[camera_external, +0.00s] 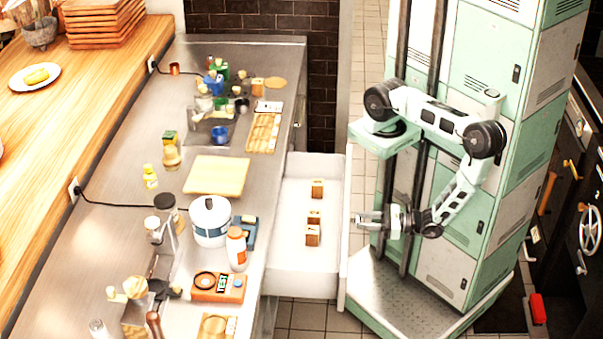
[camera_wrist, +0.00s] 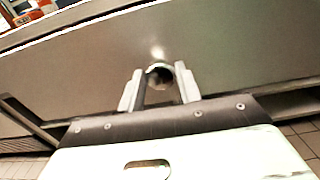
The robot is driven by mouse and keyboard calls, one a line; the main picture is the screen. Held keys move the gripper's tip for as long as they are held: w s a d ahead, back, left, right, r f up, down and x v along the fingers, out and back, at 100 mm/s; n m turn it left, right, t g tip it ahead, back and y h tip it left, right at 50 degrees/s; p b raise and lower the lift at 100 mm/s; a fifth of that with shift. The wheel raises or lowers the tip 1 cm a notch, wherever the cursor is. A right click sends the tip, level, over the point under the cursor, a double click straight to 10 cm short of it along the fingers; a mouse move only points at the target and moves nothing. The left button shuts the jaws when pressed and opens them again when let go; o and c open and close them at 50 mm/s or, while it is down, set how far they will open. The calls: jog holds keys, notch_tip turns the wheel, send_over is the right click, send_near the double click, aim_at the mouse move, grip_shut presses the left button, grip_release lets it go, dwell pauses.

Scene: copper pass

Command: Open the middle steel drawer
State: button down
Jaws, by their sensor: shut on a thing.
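The steel drawer (camera_external: 305,270) stands pulled out from the counter in the external view, its white inside showing. Several small tan boxes with dark marks (camera_external: 317,188) stand in it. My gripper (camera_external: 362,218) is at the outer side of the drawer's front, about midway along it. In the wrist view my gripper's two fingers (camera_wrist: 160,85) are shut on the drawer handle (camera_wrist: 158,68), with the drawer's plain grey front (camera_wrist: 240,60) behind. Most of the handle is hidden by the fingers.
The steel counter (camera_external: 120,240) to the left holds a cutting board (camera_external: 216,175), a white pot (camera_external: 211,222), a bottle (camera_external: 236,248) and an orange scale (camera_external: 218,288). Tiled floor (camera_external: 308,316) shows below the drawer. My base stands close to the drawer's front.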

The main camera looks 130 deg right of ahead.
jog(key=v, duration=0.8)
jog(key=shift+s+a, duration=0.15)
jog(key=shift+a, duration=0.05)
jog(key=shift+r, duration=0.15)
jog(key=c, duration=1)
grip_release()
jog(key=shift+a, duration=0.1)
